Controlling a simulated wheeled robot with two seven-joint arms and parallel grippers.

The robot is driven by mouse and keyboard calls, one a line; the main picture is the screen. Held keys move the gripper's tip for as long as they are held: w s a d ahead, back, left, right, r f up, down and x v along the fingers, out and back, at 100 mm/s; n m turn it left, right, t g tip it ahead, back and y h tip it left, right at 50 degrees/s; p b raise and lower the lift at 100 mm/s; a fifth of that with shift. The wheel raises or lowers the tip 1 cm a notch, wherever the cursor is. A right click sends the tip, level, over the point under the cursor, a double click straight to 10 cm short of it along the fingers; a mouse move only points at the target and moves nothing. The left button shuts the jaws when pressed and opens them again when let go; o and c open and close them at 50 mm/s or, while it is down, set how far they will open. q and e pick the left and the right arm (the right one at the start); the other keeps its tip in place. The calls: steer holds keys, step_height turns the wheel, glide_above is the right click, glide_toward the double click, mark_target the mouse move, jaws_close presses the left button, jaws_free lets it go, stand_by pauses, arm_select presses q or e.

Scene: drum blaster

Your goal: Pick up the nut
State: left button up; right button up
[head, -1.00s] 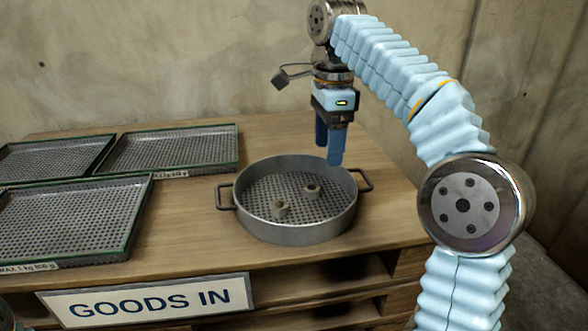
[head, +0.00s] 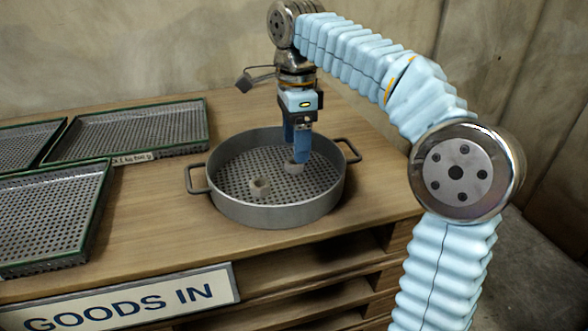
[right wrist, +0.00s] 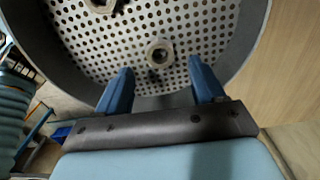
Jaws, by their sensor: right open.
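Two grey metal nuts lie on the perforated floor of a round grey basket (head: 275,213). The left nut (head: 259,186) lies in the open; it also shows at the top edge of the right wrist view (right wrist: 101,4). The right nut (head: 293,168) is partly hidden behind my gripper's blue fingers. My right gripper (head: 298,160) points down inside the basket, open and empty. In the right wrist view, this nut (right wrist: 159,52) sits centred just beyond the gap between the fingertips (right wrist: 160,66), apart from both fingers. My left gripper is not in view.
The basket's wall surrounds the fingers, with a handle on each side. Green-rimmed perforated trays (head: 130,132) stand to the left on the wooden table (head: 150,210). A GOODS IN sign (head: 130,300) is on the table's front. A concrete wall stands behind.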

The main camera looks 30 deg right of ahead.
mark_target(294, 165)
step_height(294, 165, down, 4)
steer(key=shift+a+f+b, duration=0.1)
steer(key=shift+a+b, duration=0.05)
steer(key=shift+b, duration=0.3)
steer(key=c, duration=1.2)
